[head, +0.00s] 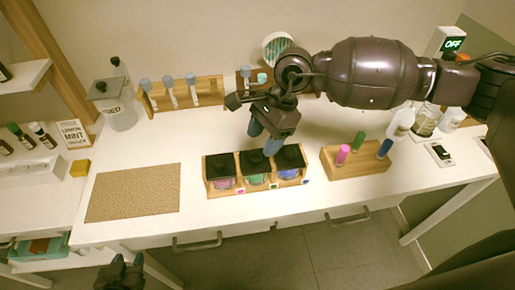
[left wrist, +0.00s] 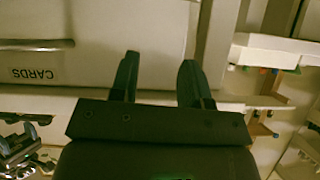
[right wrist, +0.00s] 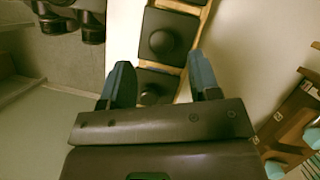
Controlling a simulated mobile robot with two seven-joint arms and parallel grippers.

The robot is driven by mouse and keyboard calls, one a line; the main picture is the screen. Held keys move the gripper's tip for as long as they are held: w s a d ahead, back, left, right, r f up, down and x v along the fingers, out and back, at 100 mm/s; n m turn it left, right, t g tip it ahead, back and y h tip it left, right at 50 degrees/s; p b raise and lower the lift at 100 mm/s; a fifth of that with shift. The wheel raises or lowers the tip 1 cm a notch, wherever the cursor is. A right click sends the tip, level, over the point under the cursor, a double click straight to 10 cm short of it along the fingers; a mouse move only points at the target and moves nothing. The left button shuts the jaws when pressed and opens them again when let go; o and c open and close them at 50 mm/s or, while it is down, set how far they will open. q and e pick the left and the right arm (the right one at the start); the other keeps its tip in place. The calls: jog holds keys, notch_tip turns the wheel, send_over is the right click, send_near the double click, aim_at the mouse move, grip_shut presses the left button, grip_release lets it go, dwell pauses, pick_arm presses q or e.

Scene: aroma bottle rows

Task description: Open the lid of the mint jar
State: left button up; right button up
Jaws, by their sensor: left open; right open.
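Three glass jars with black lids stand in a wooden tray (head: 212,191): a pink one (head: 223,183), a green one (head: 257,179) in the middle and a blue one (head: 288,174). The green one is probably mint; the labels are unreadable. All lids are on. My right gripper (head: 264,137) is open and empty above the middle jar's lid (head: 254,161), apart from it. In the right wrist view, that lid (right wrist: 168,38) lies beyond the fingertips, and the blue jar's lid (right wrist: 154,90) shows between the fingers. My left gripper (head: 122,260) is open and empty, low in front of the table.
A cork mat (head: 133,192) lies left of the tray. A wooden block (head: 357,160) with pink, green and blue capped vials stands to the right. Behind are a vial rack (head: 182,98) and a large glass bottle (head: 115,106). Drawer handles (head: 197,243) project at the front.

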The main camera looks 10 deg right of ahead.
aim_at(255, 156)
jog(key=shift+x, duration=2.15)
grip_shut()
